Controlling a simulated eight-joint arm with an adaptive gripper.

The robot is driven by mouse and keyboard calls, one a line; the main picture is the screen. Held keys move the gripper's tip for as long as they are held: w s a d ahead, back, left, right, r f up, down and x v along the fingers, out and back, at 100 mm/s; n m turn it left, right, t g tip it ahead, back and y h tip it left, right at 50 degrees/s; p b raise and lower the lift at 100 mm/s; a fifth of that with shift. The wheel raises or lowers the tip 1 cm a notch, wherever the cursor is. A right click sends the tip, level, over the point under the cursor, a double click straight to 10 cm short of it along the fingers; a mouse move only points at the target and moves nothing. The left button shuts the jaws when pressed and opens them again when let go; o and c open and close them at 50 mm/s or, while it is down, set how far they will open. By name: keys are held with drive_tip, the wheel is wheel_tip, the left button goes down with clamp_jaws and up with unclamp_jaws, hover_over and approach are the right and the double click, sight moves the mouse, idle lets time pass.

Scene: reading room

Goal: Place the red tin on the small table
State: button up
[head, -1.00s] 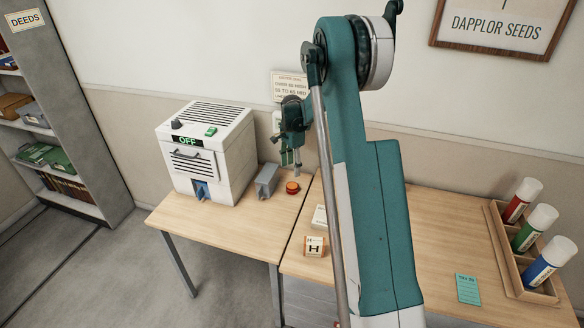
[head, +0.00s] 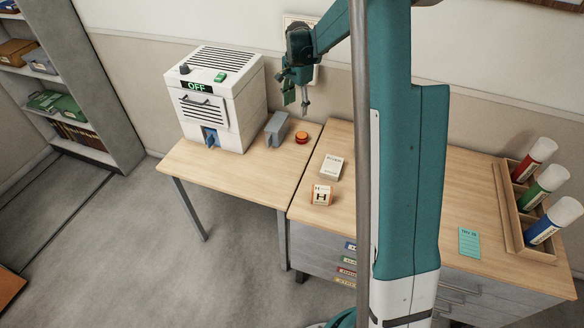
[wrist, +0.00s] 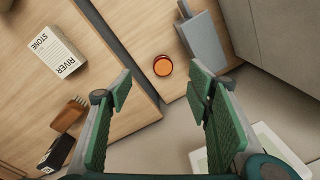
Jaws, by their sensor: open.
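A small round orange-red piece with a dark rim (head: 302,137) sits on the small left table (head: 230,172), close to its right edge. It also shows in the wrist view (wrist: 162,65), between and beyond my fingertips. A red canister with a white cap (head: 531,160) leans in a wooden rack on the larger desk. I cannot tell for certain which of these is the red tin. My gripper (head: 303,108) is open and empty, above the small table near the orange-red piece. In the wrist view its green-padded fingers (wrist: 162,85) stand wide apart.
A grey block-like object (head: 277,128) and a white machine marked OFF (head: 214,95) stand on the small table. The desk holds a white block (head: 332,167), an H block (head: 321,195), a teal card (head: 469,242) and the rack (head: 512,205) with green and blue canisters.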

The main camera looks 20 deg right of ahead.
drive_tip(key=s+a+r+n+t, duration=0.1)
drive_tip(key=s+a+r+n, duration=0.4)
drive_tip(key=s+r, duration=0.4)
drive_tip(key=s+a+r+n+t, duration=0.2)
drive_tip(key=s+a+r, duration=0.6)
drive_tip(key=s, duration=0.1)
drive_tip(key=s+a+n+t, duration=0.1)
drive_tip(key=s+a+n, duration=0.3)
drive_tip(key=s, duration=0.8)
drive_tip(key=s+a+n+t, duration=0.2)
drive_tip(key=s+a+n, duration=0.2)
drive_tip(key=s, duration=0.9)
drive_tip(key=shift+s+a+f+n, duration=0.25)
drive_tip(key=shift+a+f, duration=0.2)
drive_tip(key=shift+a, duration=0.25)
drive_tip(key=shift+f, duration=0.1)
